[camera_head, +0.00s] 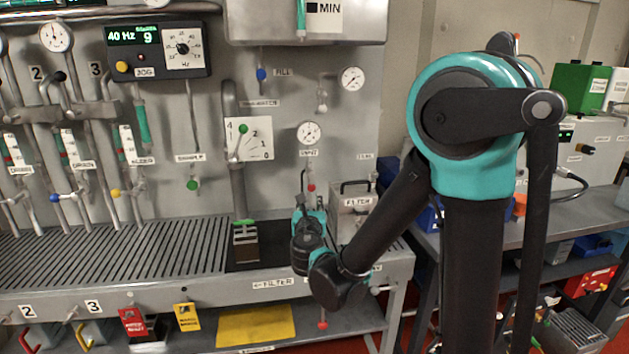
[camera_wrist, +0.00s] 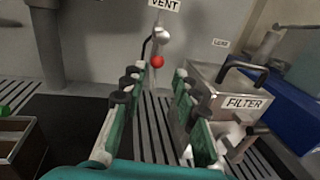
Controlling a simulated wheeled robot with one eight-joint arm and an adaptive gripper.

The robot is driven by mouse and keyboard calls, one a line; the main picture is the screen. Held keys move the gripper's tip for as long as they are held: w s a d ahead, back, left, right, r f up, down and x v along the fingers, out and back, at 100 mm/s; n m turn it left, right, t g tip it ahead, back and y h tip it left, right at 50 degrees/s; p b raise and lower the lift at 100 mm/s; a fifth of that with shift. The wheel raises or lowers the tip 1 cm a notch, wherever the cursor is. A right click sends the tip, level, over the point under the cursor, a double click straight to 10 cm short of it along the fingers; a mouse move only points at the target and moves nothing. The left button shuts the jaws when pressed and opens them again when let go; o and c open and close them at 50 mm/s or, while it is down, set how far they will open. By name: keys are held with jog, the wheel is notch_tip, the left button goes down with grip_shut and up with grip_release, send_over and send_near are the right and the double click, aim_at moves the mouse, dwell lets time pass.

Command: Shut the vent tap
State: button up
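The vent tap has a red ball (camera_wrist: 156,61) on a metal stem below the white VENT label (camera_wrist: 164,4) in the wrist view. The red ball also shows in the head view (camera_head: 311,188), under a round gauge (camera_head: 309,132). The ball appears between and just beyond the fingertips, and I see no contact. In the head view my wrist hides much of the gripper.
The metal FILTER box (camera_wrist: 236,90) with a black handle stands close to the right finger. A dark block with a green top (camera_head: 245,240) stands on the bench to the left. The slatted bench top (camera_head: 130,250) is clear further left. A blue bin (camera_wrist: 270,105) is at right.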

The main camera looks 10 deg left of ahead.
aim_at(312, 181)
jog(key=w, duration=1)
jog(key=w+a, duration=0.1)
jog(key=w, duration=0.3)
jog(key=shift+w+a, duration=0.1)
jog(key=shift+w, duration=0.3)
